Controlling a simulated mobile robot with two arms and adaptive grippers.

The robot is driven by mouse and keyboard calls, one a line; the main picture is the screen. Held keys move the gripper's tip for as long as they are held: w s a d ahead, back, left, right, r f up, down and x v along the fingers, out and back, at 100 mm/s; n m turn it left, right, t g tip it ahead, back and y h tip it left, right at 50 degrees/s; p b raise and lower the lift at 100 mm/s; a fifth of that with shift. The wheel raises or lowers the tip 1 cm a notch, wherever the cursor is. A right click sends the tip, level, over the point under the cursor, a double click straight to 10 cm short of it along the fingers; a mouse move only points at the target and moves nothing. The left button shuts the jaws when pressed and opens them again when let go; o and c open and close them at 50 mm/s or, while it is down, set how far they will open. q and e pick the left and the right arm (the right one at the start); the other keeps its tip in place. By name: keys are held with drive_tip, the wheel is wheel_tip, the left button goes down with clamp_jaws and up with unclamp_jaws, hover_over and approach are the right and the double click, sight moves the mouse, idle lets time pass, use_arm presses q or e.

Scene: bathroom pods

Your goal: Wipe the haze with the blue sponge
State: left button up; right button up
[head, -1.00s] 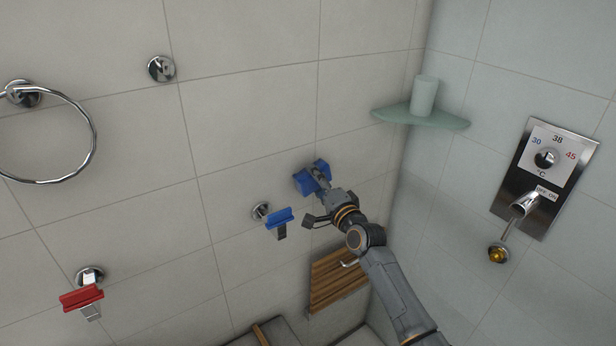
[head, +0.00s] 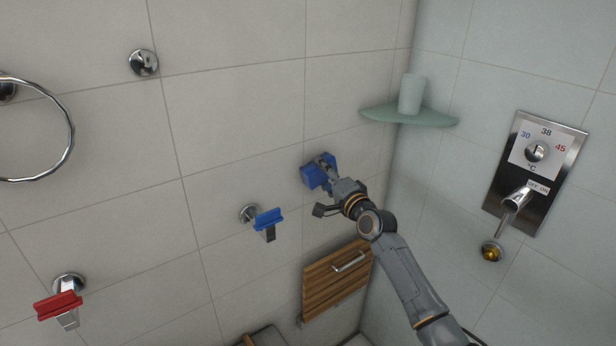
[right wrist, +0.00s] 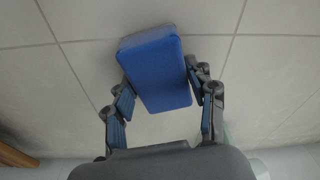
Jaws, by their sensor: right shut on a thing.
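The blue sponge (head: 316,173) is a rectangular block at the tiled wall, right of the picture's middle in the head view. My right gripper (head: 328,169) is shut on it. In the right wrist view the sponge (right wrist: 156,75) sits between the two fingers of my right gripper (right wrist: 160,92), with its far side at or very near the tiles. I cannot tell whether it touches the wall. I cannot make out any haze on the wall in either view. My left gripper is not in view.
A blue squeegee (head: 267,219) and a red squeegee (head: 60,305) hang from wall knobs. A corner shelf (head: 410,116) holds a cup (head: 412,93). A shower control (head: 536,172) and a towel ring (head: 70,130) flank the area.

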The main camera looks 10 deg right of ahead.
sight(337, 171)
drive_tip(key=shift+w+d+f+b, duration=0.1)
drive_tip(key=shift+w+d+b, duration=0.15)
drive_tip(key=shift+d, duration=0.2)
drive_tip(key=shift+w+d+b, duration=0.15)
drive_tip(key=shift+d+b, duration=0.15)
drive_tip(key=shift+d, duration=0.15)
drive_tip(key=d+b, duration=0.1)
drive_tip(key=w+d+b, duration=0.1)
drive_tip(key=shift+d+f+b, duration=0.15)
drive_tip(key=shift+d+b, duration=0.1)
drive_tip(key=shift+b, duration=0.15)
drive_tip(key=shift+w+d, duration=0.15)
drive_tip(key=shift+d, duration=0.25)
drive_tip(key=shift+r, duration=0.2)
drive_tip(key=p+v, duration=0.3)
drive_tip(key=v, duration=0.3)
drive_tip(key=shift+d, duration=0.35)
drive_tip(key=shift+w+r, duration=0.1)
